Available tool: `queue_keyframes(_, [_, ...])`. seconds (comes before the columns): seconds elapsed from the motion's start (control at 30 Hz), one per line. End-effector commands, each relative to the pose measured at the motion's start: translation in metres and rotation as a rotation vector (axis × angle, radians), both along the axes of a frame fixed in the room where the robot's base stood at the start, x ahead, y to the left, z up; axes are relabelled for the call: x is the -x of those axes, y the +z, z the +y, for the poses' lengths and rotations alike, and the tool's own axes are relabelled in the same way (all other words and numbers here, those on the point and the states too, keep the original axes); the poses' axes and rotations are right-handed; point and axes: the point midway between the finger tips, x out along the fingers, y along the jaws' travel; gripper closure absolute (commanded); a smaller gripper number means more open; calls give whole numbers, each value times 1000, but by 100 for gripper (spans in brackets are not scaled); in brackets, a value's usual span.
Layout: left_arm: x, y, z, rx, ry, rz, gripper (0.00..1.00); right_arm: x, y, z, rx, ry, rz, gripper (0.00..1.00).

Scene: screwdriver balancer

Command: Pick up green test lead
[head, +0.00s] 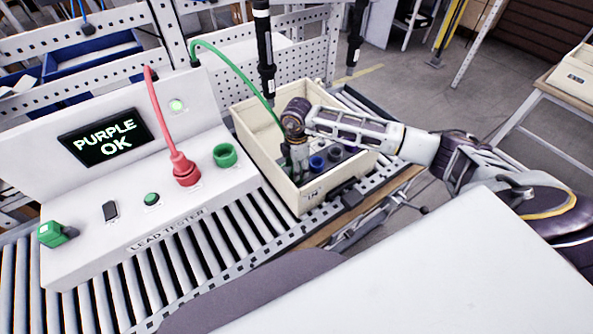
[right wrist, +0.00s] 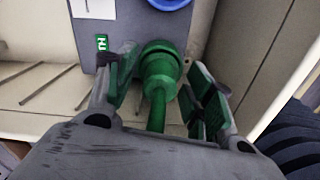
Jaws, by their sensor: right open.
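The green test lead (head: 237,72) arcs from the top of the white lead tester (head: 100,215) into the cream bin (head: 262,150). Its green plug (right wrist: 158,68) shows in the right wrist view, at a dark block (right wrist: 120,32) in the bin. My right gripper (head: 297,158) reaches down into the bin over that end. In the right wrist view its fingers (right wrist: 160,88) are open, one on each side of the plug and cable, with gaps visible. In the head view the arm and gripper hide most of the plug. My left gripper is not in view.
The tester's screen (head: 104,138) reads "PURPLE OK". A red lead (head: 157,110) is plugged in beside an empty-looking green socket (head: 225,155). Dark tools (head: 264,50) hang above the bin. Blue and dark round pieces (head: 317,163) sit inside the bin, near the gripper.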

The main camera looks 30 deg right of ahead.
Motion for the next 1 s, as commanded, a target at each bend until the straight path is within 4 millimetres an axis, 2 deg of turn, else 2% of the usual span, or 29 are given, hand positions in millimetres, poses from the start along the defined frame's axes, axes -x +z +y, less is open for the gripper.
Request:
queue_keyframes(0.3, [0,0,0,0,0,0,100,0,0,0,0,0,0,48])
queue_keyframes(0.7, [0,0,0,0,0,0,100,0,0,0,0,0,0,99])
queue_keyframes(1.0, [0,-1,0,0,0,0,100,0,2,0,0,0,-1,99])
